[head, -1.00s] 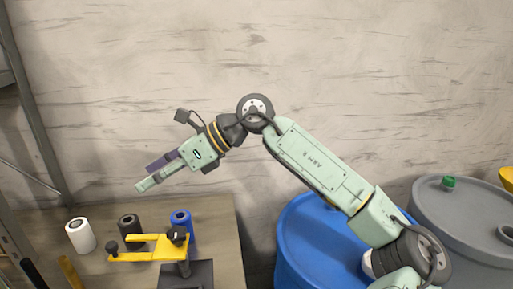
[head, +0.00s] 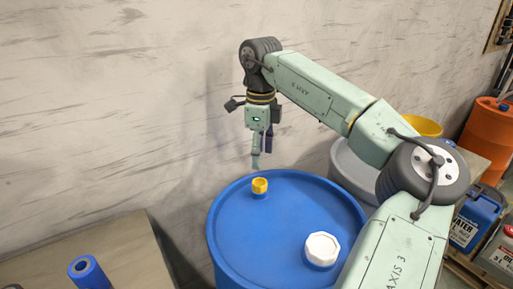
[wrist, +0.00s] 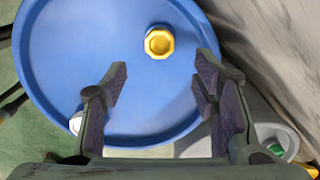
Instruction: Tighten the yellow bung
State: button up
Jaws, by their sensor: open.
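The yellow bung (head: 260,185) sits upright on top of the blue drum (head: 228,225), near its far left rim. In the wrist view the yellow bung (wrist: 159,42) shows a faceted ring with a hollow centre, beyond the fingertips. My gripper (head: 257,163) points down above the drum, just over and behind the bung in the head view, apart from it. In the wrist view its two dark padded fingers (wrist: 163,85) are spread wide with nothing between them. The blue drum's lid (wrist: 60,50) fills much of that view.
A white cap (head: 321,249) sits on the drum's near right side. A grey drum (head: 352,170) stands behind to the right. A table with a blue roll (head: 88,272) is at left. The wall is close behind.

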aim_at(260, 181)
notch_tip(260, 181, down, 9)
jog(key=b, duration=0.4)
jog(key=shift+f+b, duration=0.15)
jog(key=shift+b, duration=0.15)
jog(key=shift+c, duration=0.4)
grip_shut()
jog(key=m+b, duration=0.1)
jog(key=m, duration=0.5)
jog(key=shift+f+m, duration=0.1)
jog(key=shift+m, duration=0.3)
jog(key=m+b, duration=0.1)
jog(key=m, duration=0.5)
jog(key=shift+b, duration=0.3)
grip_release()
